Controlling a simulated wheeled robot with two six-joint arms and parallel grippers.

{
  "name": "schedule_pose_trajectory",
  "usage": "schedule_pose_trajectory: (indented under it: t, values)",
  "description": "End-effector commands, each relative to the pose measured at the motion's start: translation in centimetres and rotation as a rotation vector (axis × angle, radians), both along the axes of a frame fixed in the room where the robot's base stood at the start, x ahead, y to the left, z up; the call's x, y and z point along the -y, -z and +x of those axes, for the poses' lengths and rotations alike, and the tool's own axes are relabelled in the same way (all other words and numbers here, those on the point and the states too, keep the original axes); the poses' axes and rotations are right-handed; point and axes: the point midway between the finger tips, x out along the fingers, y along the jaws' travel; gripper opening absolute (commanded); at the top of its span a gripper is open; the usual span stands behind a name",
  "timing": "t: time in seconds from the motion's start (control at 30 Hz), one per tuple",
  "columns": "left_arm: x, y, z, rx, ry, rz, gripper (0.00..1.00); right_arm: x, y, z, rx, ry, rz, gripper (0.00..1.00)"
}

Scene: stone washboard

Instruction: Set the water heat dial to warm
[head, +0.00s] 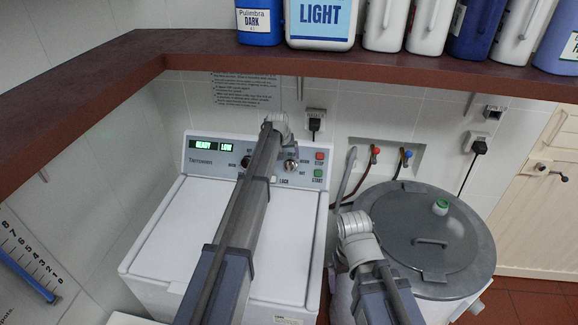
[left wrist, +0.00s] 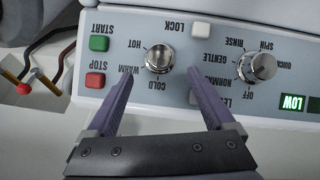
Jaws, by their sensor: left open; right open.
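The water heat dial (left wrist: 159,58) is a silver knob marked HOT, WARM and COLD, upside down in the left wrist view. I cannot tell its setting. In the head view the dial (head: 291,165) shows just right of my left arm's end. My left gripper (left wrist: 162,74) is open and empty, its purple fingers reaching toward the panel. The dial lies beyond and between the fingertips, nearer the left one; I cannot tell whether they touch the panel. My right arm stands at lower right in the head view; its gripper fingers do not show.
The cycle dial (left wrist: 257,68) sits beside the water heat dial. Red STOP (head: 319,156) and green START (head: 318,173) buttons are at the panel's right end. A lidded grey tub (head: 400,250) stands right of the washer. A brown shelf (head: 400,72) with bottles hangs above.

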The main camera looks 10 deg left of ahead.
Motion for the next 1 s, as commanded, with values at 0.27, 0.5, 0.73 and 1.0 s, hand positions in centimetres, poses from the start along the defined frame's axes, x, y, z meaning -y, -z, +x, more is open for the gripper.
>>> schedule_pose_trajectory:
  t: [0.27, 0.5, 0.73, 1.0]
  values:
    - [0.2, 3.4, 1.3, -0.001, 0.001, 0.000, 0.87, 0.0, 3.4, 0.0, 0.000, -0.005, -0.001, 0.97]
    - [0.3, 6.1, 2.5, -0.001, 0.002, 0.001, 0.87, 0.0, 6.1, 0.0, 0.000, -0.006, -0.001, 0.97]
    - [0.4, 6.6, 2.8, -0.001, 0.001, 0.000, 0.87, 0.0, 6.6, 0.0, 0.000, -0.005, -0.001, 0.97]
    - [0.4, 6.5, 2.8, -0.001, 0.001, 0.000, 0.76, 0.0, 6.5, 0.0, 0.000, -0.005, -0.001, 0.97]
